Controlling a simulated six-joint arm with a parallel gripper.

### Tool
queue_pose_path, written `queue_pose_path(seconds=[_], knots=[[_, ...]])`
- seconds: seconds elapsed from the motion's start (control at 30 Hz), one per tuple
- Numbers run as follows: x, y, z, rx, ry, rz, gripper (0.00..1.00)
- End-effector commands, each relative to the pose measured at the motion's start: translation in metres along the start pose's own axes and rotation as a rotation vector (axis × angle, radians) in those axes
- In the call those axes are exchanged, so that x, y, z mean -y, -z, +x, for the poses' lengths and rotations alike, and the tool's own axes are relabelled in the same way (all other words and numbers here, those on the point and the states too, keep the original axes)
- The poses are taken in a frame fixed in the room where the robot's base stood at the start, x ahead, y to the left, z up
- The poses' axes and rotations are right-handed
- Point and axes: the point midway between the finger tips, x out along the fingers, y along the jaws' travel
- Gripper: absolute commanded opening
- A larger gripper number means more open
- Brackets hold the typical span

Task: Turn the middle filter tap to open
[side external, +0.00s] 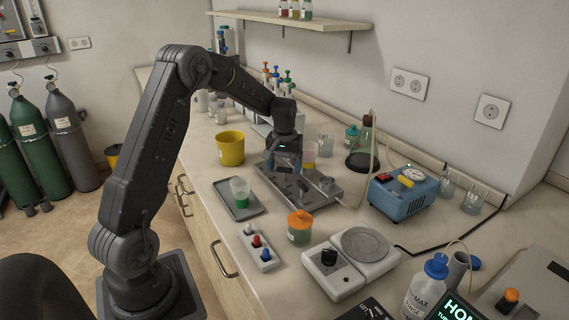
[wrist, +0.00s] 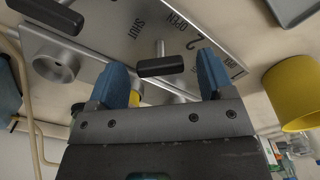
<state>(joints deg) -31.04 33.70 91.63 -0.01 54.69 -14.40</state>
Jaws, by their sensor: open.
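The brushed-metal filter manifold (side external: 322,199) lies on the bench, with black bar tap handles on it. My gripper (side external: 284,162) is over the manifold, pointing down, with its blue fingers apart. In the wrist view, my gripper (wrist: 160,78) has a black tap handle (wrist: 160,66) showing between its fingertips, with a visible gap on each side. OPEN and SHUT are printed on the plate near it. A second black handle (wrist: 45,14) is at the upper left. Part of the manifold is hidden behind my gripper.
A yellow beaker (side external: 230,148) stands left of the manifold, and a tray (side external: 252,211) with a green-filled cup is in front. An orange-lidded jar (side external: 300,227), a blue pump (side external: 402,193) and a flask (side external: 366,140) stand nearby. A tube runs beside the manifold.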

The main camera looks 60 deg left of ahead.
Motion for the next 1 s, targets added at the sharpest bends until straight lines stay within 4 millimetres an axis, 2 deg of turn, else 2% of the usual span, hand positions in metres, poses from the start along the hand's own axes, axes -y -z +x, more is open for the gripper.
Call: queue_pose_path(seconds=[0.13, 0.23, 0.5, 0.7, 0.83, 1.0], knots=[[0.000, 0.001, -0.009, -0.004, -0.001, 0.000, 0.74], [0.000, 0.001, -0.024, -0.005, -0.001, 0.000, 0.74], [0.000, 0.001, -0.084, -0.006, -0.002, 0.000, 0.74], [0.000, 0.001, -0.120, -0.003, -0.001, 0.000, 0.74], [0.000, 0.000, -0.133, -0.001, 0.000, 0.000, 0.74], [0.000, 0.000, -0.138, 0.000, 0.000, 0.000, 0.74]])
